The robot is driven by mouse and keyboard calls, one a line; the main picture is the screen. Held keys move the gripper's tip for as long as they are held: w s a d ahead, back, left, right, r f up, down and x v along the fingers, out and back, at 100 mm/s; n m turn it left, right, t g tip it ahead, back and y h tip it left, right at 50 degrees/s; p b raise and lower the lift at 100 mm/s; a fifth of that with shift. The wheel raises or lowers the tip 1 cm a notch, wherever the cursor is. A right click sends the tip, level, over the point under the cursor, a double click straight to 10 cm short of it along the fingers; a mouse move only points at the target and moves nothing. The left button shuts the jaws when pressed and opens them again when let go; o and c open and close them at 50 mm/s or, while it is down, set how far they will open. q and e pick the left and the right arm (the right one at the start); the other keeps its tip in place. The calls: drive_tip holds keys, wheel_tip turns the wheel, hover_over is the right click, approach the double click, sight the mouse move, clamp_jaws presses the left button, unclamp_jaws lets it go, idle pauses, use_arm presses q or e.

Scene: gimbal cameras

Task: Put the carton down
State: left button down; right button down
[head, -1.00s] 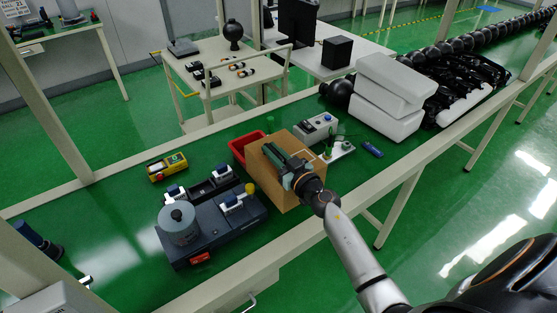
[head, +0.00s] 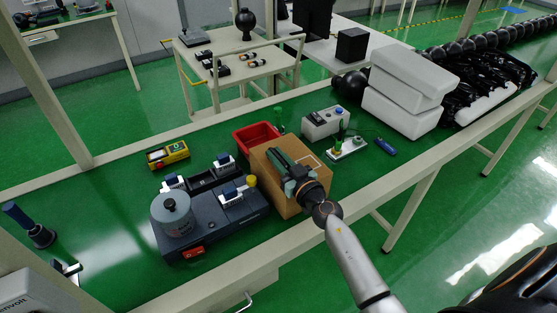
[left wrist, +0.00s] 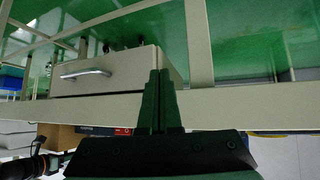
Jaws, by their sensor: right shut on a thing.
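The carton (head: 317,163) is a brown box near the front edge of the green-topped workbench in the head view. My right gripper (head: 284,164) lies over its top, shut on it, with the arm coming in from the lower right. The carton's underside is hidden, so I cannot tell whether it touches the bench. My left gripper (left wrist: 160,100) shows only in the left wrist view, its two fingers together and nothing visible between them.
A red bin (head: 243,135) stands right behind the carton. A blue-grey machine (head: 205,232) is to its left, a grey control box (head: 318,128) and a small white board (head: 345,153) to its right. White foam blocks (head: 402,113) lie farther right. The bench's left part has bare room.

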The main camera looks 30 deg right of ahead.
drive_tip(key=shift+r, duration=0.1)
drive_tip(key=c, duration=1.2)
unclamp_jaws()
drive_tip(key=o, duration=0.4)
drive_tip(key=shift+c, duration=0.2)
drive_tip(key=shift+s, duration=0.1)
